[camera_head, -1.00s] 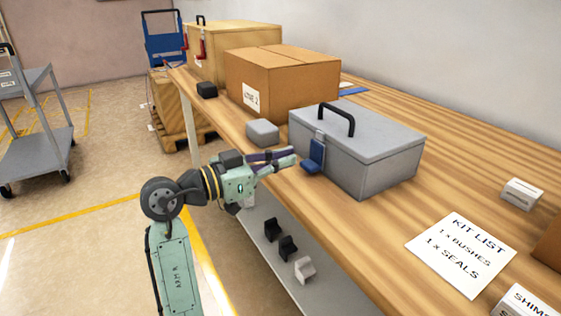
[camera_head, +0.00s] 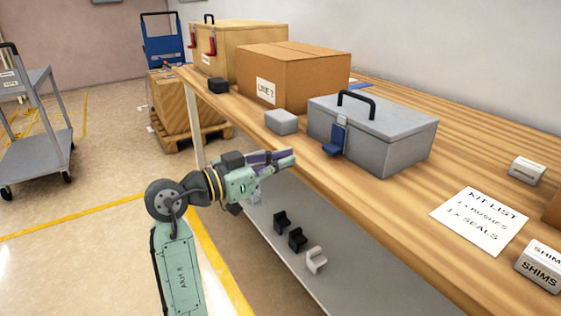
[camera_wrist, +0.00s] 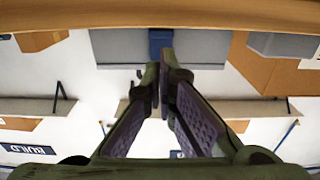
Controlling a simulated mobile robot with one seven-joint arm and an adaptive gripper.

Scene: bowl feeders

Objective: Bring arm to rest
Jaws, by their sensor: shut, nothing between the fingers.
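My gripper (camera_head: 292,158) is at the front edge of the wooden workbench (camera_head: 400,205), beside it on the aisle side. Its fingers are shut and empty. In the wrist view the two fingertips of my gripper (camera_wrist: 163,65) come together, with the grey metal toolbox (camera_wrist: 205,47) and its blue latch (camera_wrist: 160,40) beyond them. In the head view the toolbox (camera_head: 395,140) is closed, its black handle up, and stands on the bench to the right of my gripper, apart from it.
A small grey box (camera_head: 282,121), a cardboard box (camera_head: 300,80), a black block (camera_head: 218,86) and a wooden case (camera_head: 240,45) stand along the bench. A kit list (camera_head: 478,220) lies at right. Small brackets (camera_head: 297,239) sit on the lower shelf. The aisle floor (camera_head: 90,260) is clear.

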